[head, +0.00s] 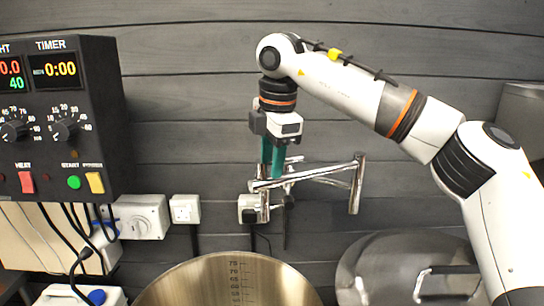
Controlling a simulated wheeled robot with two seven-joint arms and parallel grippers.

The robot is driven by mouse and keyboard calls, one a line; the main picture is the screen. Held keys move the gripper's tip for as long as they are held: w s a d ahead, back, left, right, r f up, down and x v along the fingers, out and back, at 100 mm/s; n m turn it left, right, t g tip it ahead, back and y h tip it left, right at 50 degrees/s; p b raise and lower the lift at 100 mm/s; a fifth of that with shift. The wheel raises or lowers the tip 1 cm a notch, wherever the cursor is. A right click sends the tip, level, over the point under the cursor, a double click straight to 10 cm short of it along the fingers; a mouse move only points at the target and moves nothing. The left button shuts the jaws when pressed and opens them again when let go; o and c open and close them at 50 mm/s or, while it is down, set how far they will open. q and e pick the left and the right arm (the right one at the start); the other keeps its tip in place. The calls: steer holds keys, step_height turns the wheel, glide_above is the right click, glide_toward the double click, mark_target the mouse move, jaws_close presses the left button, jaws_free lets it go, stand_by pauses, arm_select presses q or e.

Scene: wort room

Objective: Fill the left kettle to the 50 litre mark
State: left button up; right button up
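The left kettle (185,285) is an open steel pot at the bottom centre. Its inner wall carries a scale starting near 75 at the top; its bottom and any water level are out of view. A chrome swivel tap (325,178) is in front of the wall above the kettles, its jointed spout reaching right and bending down at its end. My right gripper (272,172) points down with teal fingers at the tap's left part. The fingers are close together and overlap the chrome in view; I cannot tell whether they grip it. My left gripper is out of view.
A lidded right kettle (385,255) with a bar handle stands at the lower right. A black control box (60,120) with timer, knobs and buttons hangs at the left. Sockets (185,209) and cables line the wall below it. A white jug with a blue cap (97,297) is at the bottom left.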

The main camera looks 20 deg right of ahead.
steer(key=shift+d, duration=0.1)
jaws_close()
steer(key=shift+s+f+m+b, duration=0.15)
steer(key=shift+f+m+b, duration=0.05)
steer(key=shift+m+b, duration=0.6)
steer(key=m+b, duration=0.2)
steer(key=shift+s+a+m+h, duration=0.2)
steer(key=shift+s+m+h, duration=0.05)
steer(key=shift+m+h, duration=0.05)
steer(key=m, duration=0.1)
steer(key=m+b, duration=0.2)
steer(key=shift+s+a+h, duration=0.2)
steer(key=shift+s+h, duration=0.05)
steer(key=shift+h, duration=0.05)
steer(key=shift+s+m+b, duration=0.15)
steer(key=shift+m+b, duration=0.35)
steer(key=shift+m, duration=0.3)
steer(key=shift+a+r, duration=0.1)
steer(key=shift+r, duration=0.05)
